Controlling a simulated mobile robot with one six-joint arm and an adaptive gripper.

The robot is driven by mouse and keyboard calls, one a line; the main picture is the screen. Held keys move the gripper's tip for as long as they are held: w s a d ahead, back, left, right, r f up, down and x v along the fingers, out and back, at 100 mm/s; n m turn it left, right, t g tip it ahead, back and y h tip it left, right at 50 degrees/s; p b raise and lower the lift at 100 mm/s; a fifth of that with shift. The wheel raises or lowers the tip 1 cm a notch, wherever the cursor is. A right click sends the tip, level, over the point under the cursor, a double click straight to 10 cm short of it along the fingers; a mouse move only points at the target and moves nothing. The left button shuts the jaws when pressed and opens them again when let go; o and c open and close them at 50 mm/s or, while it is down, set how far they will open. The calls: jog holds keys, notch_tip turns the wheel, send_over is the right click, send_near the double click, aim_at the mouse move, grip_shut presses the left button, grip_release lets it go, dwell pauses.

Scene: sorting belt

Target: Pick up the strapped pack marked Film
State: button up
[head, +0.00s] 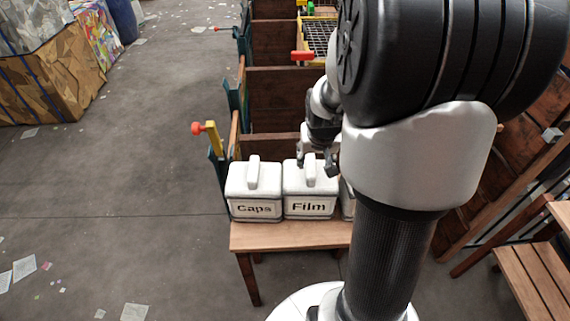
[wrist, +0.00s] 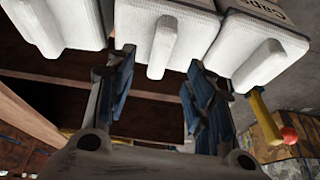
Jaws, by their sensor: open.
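The pack marked Film (head: 309,207) is white with a raised handle and stands on a wooden bench, label facing forward. My gripper (head: 316,165) is open at its handle. In the wrist view, a middle white pack (wrist: 189,28) points its handle into the gap between the open fingers (wrist: 160,62). The fingers appear on either side of that handle, with nothing gripped. I cannot tell how deep the handle sits between them. The middle pack's label is not visible in that view.
The pack marked Caps (head: 254,209) stands close on the left; it also shows in the wrist view (wrist: 265,50). A third pack (head: 347,198) on the right is mostly hidden by my arm. The wooden bench (head: 290,236) has a narrow bare front strip. Wooden partitions (head: 275,102) rise behind.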

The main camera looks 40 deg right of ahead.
aim_at(312, 167)
jog(key=b+x, duration=0.1)
jog(key=x, duration=0.2)
jog(key=shift+w+d+f, duration=0.2)
jog(key=shift+f, duration=0.1)
jog(key=shift+w+b+x, duration=0.2)
jog(key=shift+b+x, duration=0.35)
jog(key=shift+x, duration=0.75)
jog(key=shift+w+b+x, duration=0.2)
jog(key=shift+b+x, duration=0.3)
jog(key=shift+x, duration=0.8)
jog(key=shift+d+r, duration=0.1)
jog(key=shift+r, duration=0.05)
jog(key=shift+f, duration=0.25)
jog(key=shift+c, duration=0.2)
jog(key=shift+s, duration=0.1)
grip_shut()
